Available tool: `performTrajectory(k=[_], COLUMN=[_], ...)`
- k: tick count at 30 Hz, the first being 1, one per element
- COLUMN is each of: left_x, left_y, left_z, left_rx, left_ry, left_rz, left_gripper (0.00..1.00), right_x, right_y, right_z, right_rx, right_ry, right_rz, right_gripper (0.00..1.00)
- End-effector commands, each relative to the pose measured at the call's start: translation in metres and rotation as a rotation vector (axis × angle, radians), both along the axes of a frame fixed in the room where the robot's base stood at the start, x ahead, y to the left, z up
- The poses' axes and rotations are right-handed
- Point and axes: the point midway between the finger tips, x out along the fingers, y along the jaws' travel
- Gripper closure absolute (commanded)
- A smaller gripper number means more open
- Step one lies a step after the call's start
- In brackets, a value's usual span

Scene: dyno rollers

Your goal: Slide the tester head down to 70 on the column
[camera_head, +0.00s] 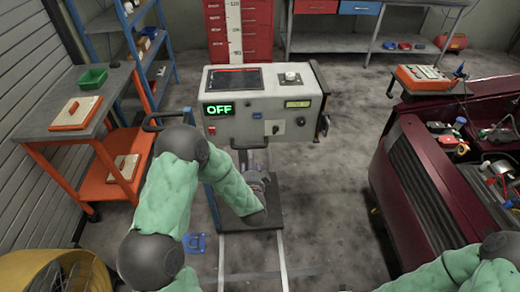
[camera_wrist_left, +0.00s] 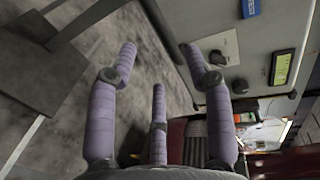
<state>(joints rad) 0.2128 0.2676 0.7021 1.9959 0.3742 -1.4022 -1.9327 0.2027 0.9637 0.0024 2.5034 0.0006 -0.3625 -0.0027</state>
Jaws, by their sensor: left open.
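The tester head (camera_head: 285,128) is a pale grey box with a green OFF display, a yellow readout and a side handle. It sits on the column, whose white scale strip (camera_head: 234,32) rises behind it; the lower scale is hidden, so I cannot tell the exact height. My left gripper (camera_head: 254,178) is just below the head's front, partly hidden by my arm. In the left wrist view the left gripper (camera_wrist_left: 160,50) has its purple fingers spread and empty. The head's panel (camera_wrist_left: 258,28) is at right there, close to one fingertip; contact is unclear. My right gripper is out of view.
An orange bench (camera_head: 60,135) with a green bin (camera_head: 92,78) stands at left, before a blue shelf (camera_head: 122,25). A dark red car (camera_head: 420,190) with tools is at right. A yellow fan (camera_head: 60,272) is bottom left. Open floor lies right of the tester.

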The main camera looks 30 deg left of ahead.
Motion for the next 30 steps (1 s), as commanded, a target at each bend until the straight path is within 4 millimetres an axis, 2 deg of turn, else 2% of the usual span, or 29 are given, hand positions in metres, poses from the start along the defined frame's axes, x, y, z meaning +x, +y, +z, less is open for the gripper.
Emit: performTrajectory(k=[5,18,24,30], left_x=[0.016,0.076,0.087,0.088], left_y=[0.011,0.046,0.053,0.054], left_z=[-0.006,-0.020,-0.022,-0.022], left_rx=[0.000,-0.002,-0.003,-0.003], left_ry=[0.000,0.000,0.002,0.002], left_rz=[0.003,-0.001,-0.002,-0.002], left_gripper=[0.49,0.49,0.49,0.49], right_x=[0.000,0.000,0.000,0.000], right_y=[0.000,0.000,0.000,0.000], right_z=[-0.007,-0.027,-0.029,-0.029], right_rx=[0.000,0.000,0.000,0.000], right_ry=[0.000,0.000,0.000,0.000], right_rz=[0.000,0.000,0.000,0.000], right_gripper=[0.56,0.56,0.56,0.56])
